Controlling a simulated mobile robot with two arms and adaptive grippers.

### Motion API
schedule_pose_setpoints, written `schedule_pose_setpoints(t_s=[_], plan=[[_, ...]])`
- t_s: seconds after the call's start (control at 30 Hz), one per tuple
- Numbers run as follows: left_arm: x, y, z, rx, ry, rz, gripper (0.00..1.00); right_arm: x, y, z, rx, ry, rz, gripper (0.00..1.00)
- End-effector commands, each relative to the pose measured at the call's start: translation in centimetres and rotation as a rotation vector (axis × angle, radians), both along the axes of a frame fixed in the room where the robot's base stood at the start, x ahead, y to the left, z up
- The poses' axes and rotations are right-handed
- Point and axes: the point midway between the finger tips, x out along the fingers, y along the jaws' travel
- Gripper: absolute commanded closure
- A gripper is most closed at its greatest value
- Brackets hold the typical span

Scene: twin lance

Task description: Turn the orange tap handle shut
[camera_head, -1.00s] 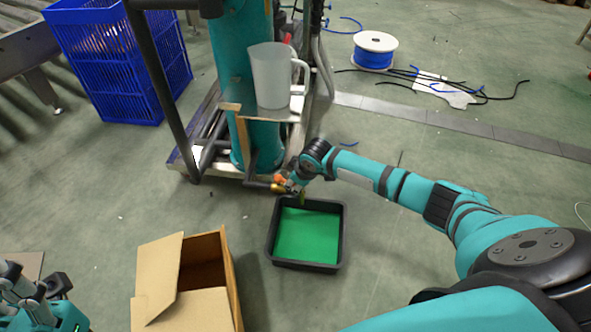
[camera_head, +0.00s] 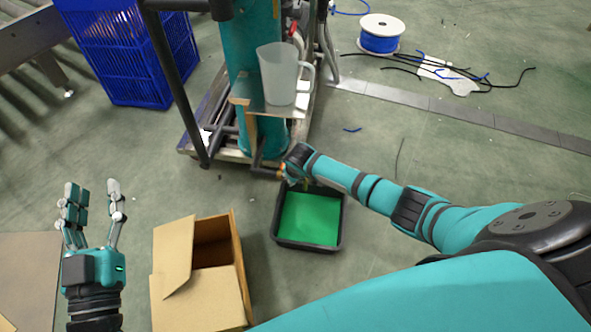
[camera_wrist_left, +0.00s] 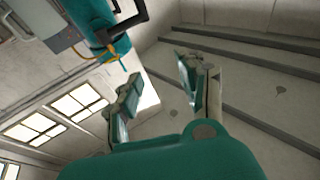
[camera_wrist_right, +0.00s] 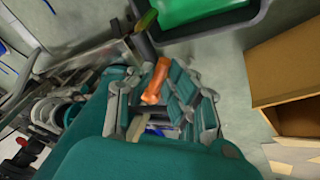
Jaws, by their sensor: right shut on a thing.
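The orange tap handle (camera_wrist_right: 155,82) lies between the fingers of my right gripper (camera_wrist_right: 158,95) in the right wrist view, and the gripper is shut on it. In the head view my right gripper (camera_head: 294,180) is at the end of the tap pipe, low on the teal column, and hides most of the tap. A black tray with a green inside (camera_head: 277,232) stands on the floor just below. My left gripper (camera_head: 92,192) is raised at the left, open and empty, far from the tap. Its spread fingers also show in the left wrist view (camera_wrist_left: 158,78).
An open cardboard box (camera_head: 172,258) stands left of the tray. A translucent jug (camera_head: 277,75) sits on a small shelf on the teal column (camera_head: 243,50). A blue crate (camera_head: 135,60) and a cable spool (camera_head: 380,35) stand farther back.

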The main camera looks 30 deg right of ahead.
Motion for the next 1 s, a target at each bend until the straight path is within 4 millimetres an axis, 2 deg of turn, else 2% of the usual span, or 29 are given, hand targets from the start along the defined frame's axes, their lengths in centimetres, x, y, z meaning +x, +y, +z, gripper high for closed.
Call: schedule_pose_setpoints(t_s=[0.13,0.3,0.4,0.53,0.63,0.73,1.0], plan=[[0.3,0.5,-3.4,0.055,0.208,0.013,0.60,-0.2,0.5,0.2,0.000,0.006,-0.074,1.00],[-0.3,1.2,-7.3,0.111,0.427,0.026,0.60,-0.2,1.2,0.1,0.001,0.006,-0.178,1.00],[-1.0,1.7,-9.3,0.137,0.535,0.033,0.60,-0.1,1.8,0.1,0.001,0.006,-0.255,1.00],[-1.7,2.0,-10.8,0.156,0.615,0.038,0.60,0.0,2.5,-0.1,0.003,0.006,-0.378,1.00],[-1.5,2.0,-10.7,0.153,0.603,0.037,0.60,0.2,3.0,-0.2,0.001,0.005,-0.470,1.00],[-1.0,1.7,-9.8,0.138,0.538,0.033,0.60,0.4,3.5,-0.3,0.001,0.005,-0.555,1.00],[0.3,0.6,-5.0,0.069,0.263,0.015,0.60,1.0,4.3,-0.3,0.000,0.004,-0.739,1.00]])
